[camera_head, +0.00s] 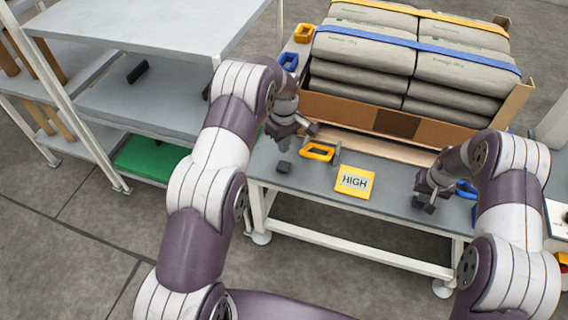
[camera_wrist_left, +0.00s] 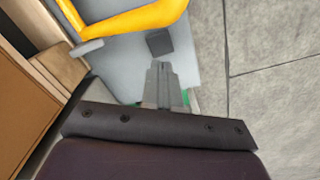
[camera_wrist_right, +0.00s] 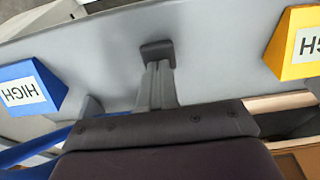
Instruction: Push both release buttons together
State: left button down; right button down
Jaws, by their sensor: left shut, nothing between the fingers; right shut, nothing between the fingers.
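Two small dark square blocks, which look like the release buttons, are on the grey table. The left button (camera_head: 284,167) lies near the table's left end; it also shows in the left wrist view (camera_wrist_left: 159,41). My left gripper (camera_head: 291,146) is shut and empty, its tips just short of that button with a small gap in the picture. The right button (camera_wrist_right: 157,52) is straight ahead of the fingertips in the right wrist view. My right gripper (camera_head: 430,194) is shut and empty; its tips appear at the button's edge, but I cannot tell whether they touch.
A yellow HIGH block (camera_head: 354,181) stands between the grippers. A yellow handle-shaped piece (camera_head: 318,152) is close to my left gripper. A blue HIGH block (camera_wrist_right: 30,88) is beside my right gripper. A carton (camera_head: 390,122) of strapped sacks stands behind. A grey shelf rack (camera_head: 150,30) is at left.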

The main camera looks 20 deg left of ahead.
dwell(0.4)
notch_tip(320, 180, up, 7)
jog(key=p, duration=0.5)
dwell(0.4)
